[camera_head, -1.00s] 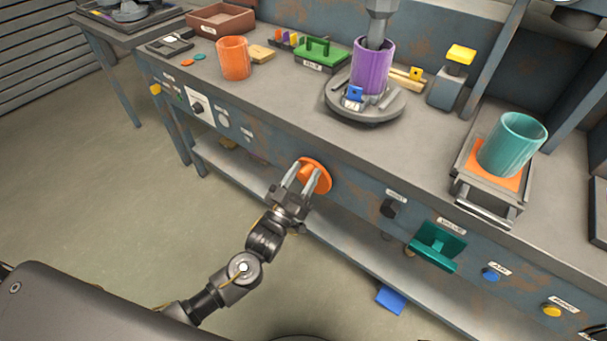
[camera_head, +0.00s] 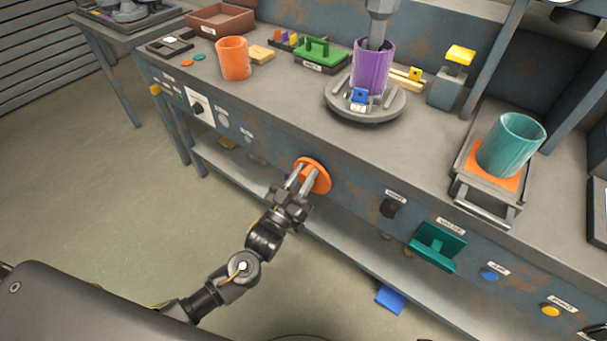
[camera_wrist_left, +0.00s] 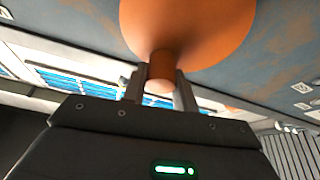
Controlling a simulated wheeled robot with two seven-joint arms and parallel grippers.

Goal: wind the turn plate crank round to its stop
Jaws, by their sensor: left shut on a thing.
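The turn plate crank is an orange disc (camera_head: 316,176) on the bench's front panel, in the middle of the head view. In the left wrist view the disc (camera_wrist_left: 190,25) fills the top, with a short brown-orange knob (camera_wrist_left: 161,70) standing out from it. My left gripper (camera_head: 302,180) is shut on the knob, one finger on each side of it (camera_wrist_left: 160,85). The round grey turn plate (camera_head: 366,106) on the bench top carries a purple cylinder (camera_head: 372,68) and a small blue block (camera_head: 360,96). My right gripper is not in view.
An orange cup (camera_head: 234,58) and a teal cup (camera_head: 511,145) stand on the bench. A lower shelf (camera_head: 345,248) runs beneath.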

